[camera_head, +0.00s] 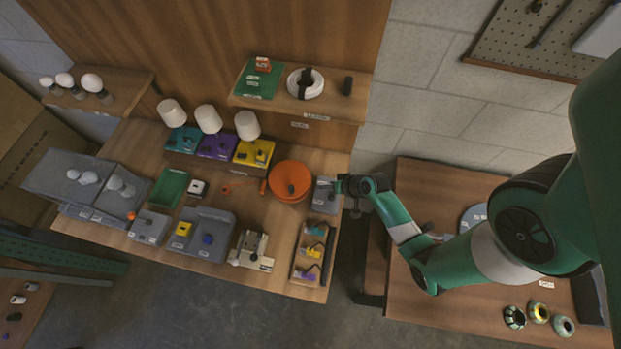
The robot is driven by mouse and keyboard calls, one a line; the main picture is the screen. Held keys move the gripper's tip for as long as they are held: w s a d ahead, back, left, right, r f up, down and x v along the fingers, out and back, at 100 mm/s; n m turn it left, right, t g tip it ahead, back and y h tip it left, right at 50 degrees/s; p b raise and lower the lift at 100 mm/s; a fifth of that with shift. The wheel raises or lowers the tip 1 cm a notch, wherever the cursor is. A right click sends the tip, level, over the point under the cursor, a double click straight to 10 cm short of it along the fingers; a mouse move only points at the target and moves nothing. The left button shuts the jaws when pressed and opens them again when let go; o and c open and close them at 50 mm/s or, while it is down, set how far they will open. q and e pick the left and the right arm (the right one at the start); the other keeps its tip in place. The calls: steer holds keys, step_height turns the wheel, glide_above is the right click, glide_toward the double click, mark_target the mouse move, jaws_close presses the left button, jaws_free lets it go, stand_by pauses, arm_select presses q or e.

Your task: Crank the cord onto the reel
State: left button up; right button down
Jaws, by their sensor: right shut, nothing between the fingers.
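An orange round reel (289,178) lies on the workbench at centre right, with a dark knob or hub on its top. A thin orange piece, perhaps cord (238,187), runs on the bench to its left; its exact path is too small to tell. My right gripper (339,185) is shut and empty at the bench's right edge, beside a grey box (324,197) and apart from the reel. I cannot tell if it touches the box. My left gripper is not in view.
A white cord coil (293,84) sits on the upper shelf (345,105). Three lamps on teal, purple and yellow bases (255,152) stand behind the reel's left. A wooden tray (298,272) with hooked parts lies in front. Grey bins (210,247) fill the bench's left.

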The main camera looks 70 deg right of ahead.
steer(key=b, duration=0.7)
glide_toward(301, 189)
steer(key=shift+s+d+f, duration=0.15)
steer(key=shift+s+f, duration=0.05)
steer(key=shift+f, duration=0.15)
steer(key=shift+s+d+f, duration=0.15)
steer(key=shift+d+f, duration=0.05)
steer(key=shift+f, duration=0.15)
steer(key=x, duration=0.3)
steer(key=shift+w+r+b, duration=0.1)
steer(key=shift+w+b, duration=0.05)
steer(key=shift+b, duration=0.25)
steer(key=shift+w+a+r+p, duration=0.1)
steer(key=shift+w+a, duration=0.15)
steer(key=shift+w, duration=0.35)
steer(key=shift+w+a+r+p, duration=0.15)
steer(key=shift+w+a, duration=0.1)
steer(key=shift+w, duration=0.3)
steer(key=shift+w+a+r+p, duration=0.1)
steer(key=shift+w+a, duration=0.1)
steer(key=shift+w, duration=0.4)
